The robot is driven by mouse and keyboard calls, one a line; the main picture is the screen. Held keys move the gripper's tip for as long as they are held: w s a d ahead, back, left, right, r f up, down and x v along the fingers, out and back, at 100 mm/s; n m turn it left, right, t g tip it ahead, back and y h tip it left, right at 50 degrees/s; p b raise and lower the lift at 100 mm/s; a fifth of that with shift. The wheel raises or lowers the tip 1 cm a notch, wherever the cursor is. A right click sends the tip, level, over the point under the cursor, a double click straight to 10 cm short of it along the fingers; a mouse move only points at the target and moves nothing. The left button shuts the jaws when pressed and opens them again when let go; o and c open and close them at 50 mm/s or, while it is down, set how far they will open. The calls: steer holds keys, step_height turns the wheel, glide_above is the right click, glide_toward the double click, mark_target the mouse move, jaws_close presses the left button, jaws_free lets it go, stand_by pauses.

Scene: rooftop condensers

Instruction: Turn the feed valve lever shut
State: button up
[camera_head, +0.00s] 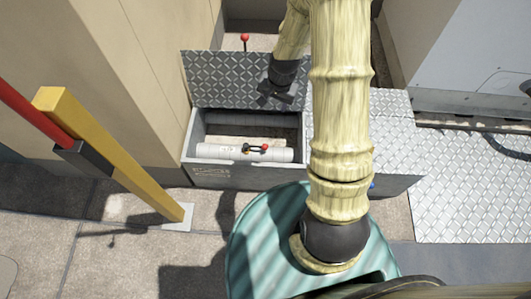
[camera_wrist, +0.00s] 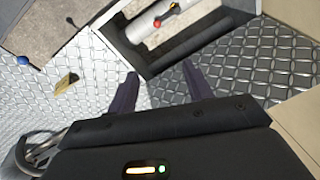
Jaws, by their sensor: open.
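The feed valve lever (camera_head: 257,148) has a red tip and sits on a pale pipe (camera_head: 215,151) inside an open floor box (camera_head: 240,177). In the wrist view the red-tipped lever (camera_wrist: 159,21) and pipe (camera_wrist: 150,30) show at the top. The box's diamond-plate lid (camera_head: 225,75) stands raised at the back; it also shows in the wrist view (camera_wrist: 250,72). My gripper (camera_head: 276,98) is open and empty, over the back of the box near the lid, apart from the lever. In the wrist view its fingers (camera_wrist: 160,70) are spread with nothing between them.
A second red-knobbed lever (camera_head: 244,39) stands behind the lid. A blue knob (camera_head: 372,184) is at the box's right side. A yellow post (camera_head: 110,150) with a red bar (camera_head: 30,112) stands left. Beige wall and grey cabinet (camera_head: 470,50) flank the box; diamond-plate flooring (camera_head: 470,190) lies right.

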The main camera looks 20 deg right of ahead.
mark_target(265, 146)
steer(key=w+f+m+b, duration=0.3)
steer(key=f+b, duration=0.6)
steer(key=f, duration=1.1)
steer(key=shift+d+y+b, duration=0.3)
steer(key=shift+d, duration=0.1)
steer(key=w+f+b, duration=0.1)
steer(key=f+b, duration=0.1)
steer(key=f, duration=0.3)
steer(key=w+a+f+b, duration=0.1)
steer(key=f+b, duration=0.2)
steer(key=f, duration=0.3)
steer(key=a+f+b, duration=0.1)
steer(key=f+b, duration=0.2)
steer(key=f, duration=0.3)
steer(key=shift+w+f, duration=0.1)
steer(key=shift+w, duration=0.3)
steer(key=shift+a, duration=0.1)
jaws_close()
steer(key=shift+s, duration=0.1)
